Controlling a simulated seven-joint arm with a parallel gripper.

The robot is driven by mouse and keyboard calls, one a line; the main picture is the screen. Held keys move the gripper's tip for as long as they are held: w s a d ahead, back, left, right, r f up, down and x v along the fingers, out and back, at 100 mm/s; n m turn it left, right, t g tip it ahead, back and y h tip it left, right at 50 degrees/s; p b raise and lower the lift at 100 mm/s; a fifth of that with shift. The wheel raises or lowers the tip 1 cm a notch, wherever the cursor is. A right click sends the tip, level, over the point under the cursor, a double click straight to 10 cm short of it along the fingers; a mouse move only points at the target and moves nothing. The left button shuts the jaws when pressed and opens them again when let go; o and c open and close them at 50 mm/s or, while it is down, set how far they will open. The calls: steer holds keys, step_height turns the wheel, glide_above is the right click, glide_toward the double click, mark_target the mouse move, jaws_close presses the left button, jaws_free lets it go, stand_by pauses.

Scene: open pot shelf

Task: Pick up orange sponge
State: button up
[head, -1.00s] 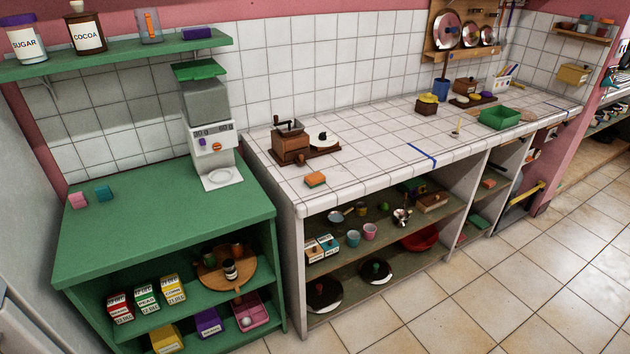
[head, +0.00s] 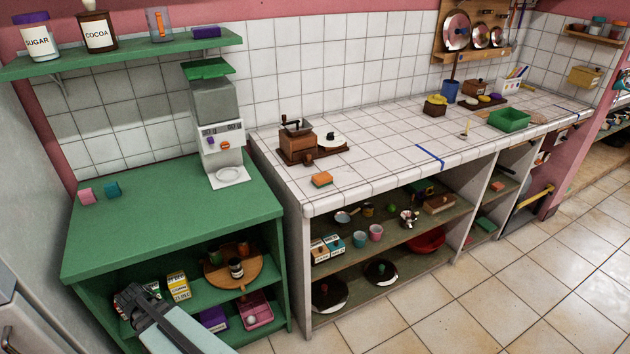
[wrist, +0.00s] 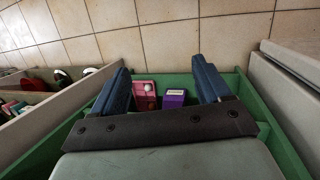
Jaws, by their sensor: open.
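The orange sponge (head: 321,179) lies flat on the white tiled counter (head: 380,165), close to its front left corner. It does not show in the wrist view. My gripper (head: 128,296) is at the lower left of the head view, in front of the green shelf unit, well left of the sponge and lower than it. The wrist view shows my gripper (wrist: 161,70) open, with its two dark blue fingers apart and nothing held between them.
A wooden coffee grinder (head: 297,140) stands behind the sponge. The green top (head: 170,215) holds a pink sponge (head: 86,196), a teal sponge (head: 112,189) and a white machine (head: 221,140). A purple box (wrist: 174,97) and a pink tray (wrist: 143,90) sit low in the green unit.

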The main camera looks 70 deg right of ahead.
steer(key=w+d+r+m+t+h, duration=0.1)
steer(key=d+r+m, duration=0.3)
steer(key=d+r, duration=0.7)
steer(key=d+r+m, duration=0.4)
steer(key=d+r, duration=0.3)
steer(key=r, duration=0.8)
steer(key=m+h, duration=0.2)
steer(key=m, duration=0.7)
glide_toward(323, 176)
steer(key=x, duration=0.9)
steer(key=shift+w, duration=0.1)
steer(key=c, duration=1.1)
steer(key=shift+r, duration=0.1)
steer(key=shift+r, duration=5)
